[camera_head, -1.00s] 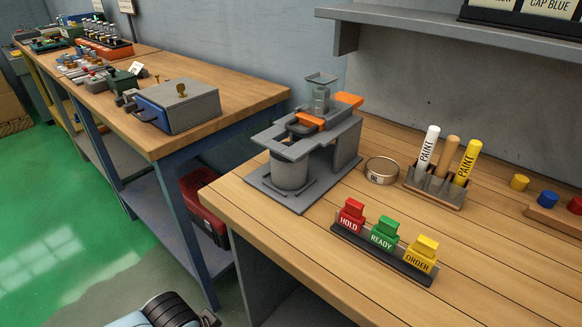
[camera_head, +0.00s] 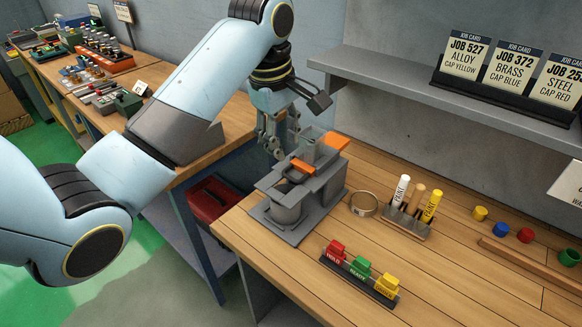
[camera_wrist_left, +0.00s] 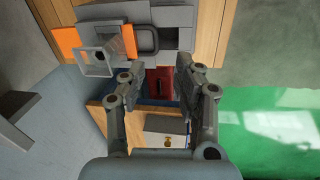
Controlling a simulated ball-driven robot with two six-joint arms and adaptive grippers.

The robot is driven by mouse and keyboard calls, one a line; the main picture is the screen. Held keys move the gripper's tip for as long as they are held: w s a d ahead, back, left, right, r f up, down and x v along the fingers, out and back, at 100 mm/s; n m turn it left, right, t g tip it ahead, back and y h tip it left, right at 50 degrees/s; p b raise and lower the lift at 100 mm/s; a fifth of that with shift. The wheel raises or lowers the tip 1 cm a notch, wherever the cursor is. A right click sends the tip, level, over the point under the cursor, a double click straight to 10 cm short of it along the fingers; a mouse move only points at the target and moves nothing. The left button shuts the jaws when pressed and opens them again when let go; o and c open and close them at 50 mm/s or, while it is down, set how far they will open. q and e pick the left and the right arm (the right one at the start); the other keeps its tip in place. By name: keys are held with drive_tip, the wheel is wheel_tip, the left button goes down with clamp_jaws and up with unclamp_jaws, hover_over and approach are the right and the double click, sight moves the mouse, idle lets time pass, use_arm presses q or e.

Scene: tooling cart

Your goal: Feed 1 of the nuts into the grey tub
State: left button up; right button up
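A grey feeder (camera_head: 322,192) with orange parts stands on the wooden bench, a square upright hopper (camera_head: 308,150) at its top. The grey tub (camera_head: 286,212) sits under its front overhang. In the left wrist view the hopper (camera_wrist_left: 97,60) is seen from above, beside a dark loop handle (camera_wrist_left: 146,40) and an orange piece (camera_wrist_left: 66,46). I cannot make out any nuts. My left gripper (camera_head: 276,142) is at the feeder's far left, near the hopper. Its fingers stand apart and empty in the left wrist view (camera_wrist_left: 158,78). My right gripper is not in view.
A shelf (camera_head: 440,102) with job cards overhangs behind. A gap with a red bin (camera_head: 212,198) separates the benches.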

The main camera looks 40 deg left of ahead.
sight(292, 178)
use_arm(q)
drive_tip(key=shift+n, duration=0.4)
drive_tip(key=f, duration=0.3)
drive_tip(key=w+f+p, duration=0.1)
drive_tip(key=f, duration=0.2)
drive_tip(key=w+f, duration=0.1)
drive_tip(key=f, duration=0.3)
drive_tip(key=shift+w, duration=0.2)
clamp_jaws()
